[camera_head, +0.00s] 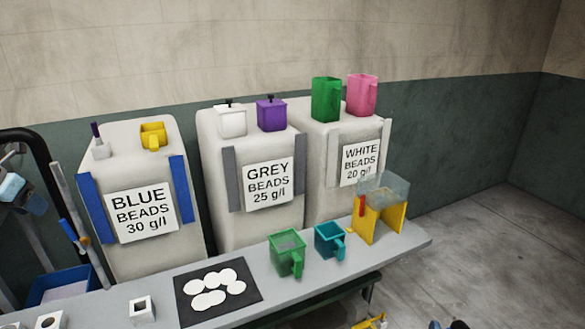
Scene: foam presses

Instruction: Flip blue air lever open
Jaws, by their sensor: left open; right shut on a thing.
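A small blue lever (68,229) shows at the left, beside a slanting grey pipe (82,222) in front of the blue beads container. The lever looks slanted along the pipe; its exact position is too small to tell. I cannot make out either of my grippers for certain. Pale blue and grey parts (12,187) at the left edge and dark tips at the bottom right are cut off and unclear. Nothing recognisable as a gripper touches the lever.
A grey bench (400,248) carries a green jug (287,256), a teal jug (329,241), a yellow stand (365,222) and a black mat (190,312) with white discs. A blue bin (44,288) is near the pipe. A black curved frame (40,140) stands left. Floor at right is clear.

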